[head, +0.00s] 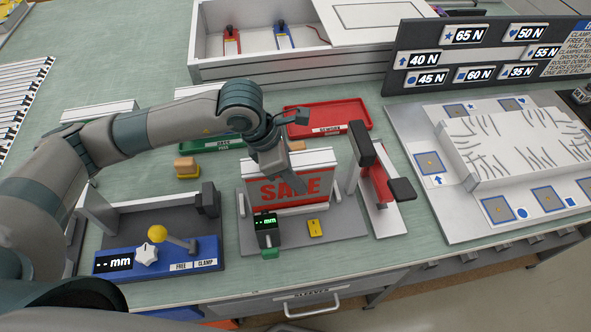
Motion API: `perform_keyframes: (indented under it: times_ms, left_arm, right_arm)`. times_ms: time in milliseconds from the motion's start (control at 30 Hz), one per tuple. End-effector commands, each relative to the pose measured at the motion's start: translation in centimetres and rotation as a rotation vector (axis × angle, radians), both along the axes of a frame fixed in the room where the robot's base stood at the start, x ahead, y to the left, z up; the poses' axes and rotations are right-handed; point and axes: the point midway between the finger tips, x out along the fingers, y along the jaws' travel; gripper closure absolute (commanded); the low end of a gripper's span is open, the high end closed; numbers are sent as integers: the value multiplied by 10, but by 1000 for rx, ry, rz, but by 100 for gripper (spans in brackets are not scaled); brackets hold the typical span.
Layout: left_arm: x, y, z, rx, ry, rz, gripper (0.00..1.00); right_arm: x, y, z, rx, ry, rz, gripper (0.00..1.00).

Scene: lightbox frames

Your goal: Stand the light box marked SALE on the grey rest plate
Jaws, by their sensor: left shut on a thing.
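The light box marked SALE (318,188) is a white box with a red front panel and red letters. It looks upright, in the middle of the head view. My left gripper (284,172) reaches down over its upper part and is shut on it, covering some of the front. The box is at the back of a grey plate (338,238); I cannot tell whether its bottom edge touches the plate. Whether this is the rest plate the task names is not clear from any marking. My right gripper is not in view.
A gauge with a green display (267,232) and a yellow piece (315,228) are on the plate before the box. A red-and-black fixture (376,180) stands close right, a blue clamp station (160,255) left, and a red tray (340,112) behind.

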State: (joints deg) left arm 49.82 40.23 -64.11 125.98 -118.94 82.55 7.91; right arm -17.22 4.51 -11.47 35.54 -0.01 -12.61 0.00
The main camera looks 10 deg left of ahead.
Motion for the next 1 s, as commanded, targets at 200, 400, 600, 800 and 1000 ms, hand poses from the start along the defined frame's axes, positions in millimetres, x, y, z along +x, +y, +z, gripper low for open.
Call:
perform_keyframes:
  times_ms: [200,400,600,800,1000]
  left_arm:
    - [0,0,-2,-1,-2,-1,100]
    - [0,0,-4,-1,-3,0,100]
    - [0,0,-5,1,-1,-1,42]
    - [0,0,-5,0,0,-1,42]
    - [0,0,-2,0,0,-1,42]
  right_arm:
    - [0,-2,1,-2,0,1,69]
    - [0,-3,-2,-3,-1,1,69]
    - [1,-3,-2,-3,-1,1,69]
    - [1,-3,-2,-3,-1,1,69]
    - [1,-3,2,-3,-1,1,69]
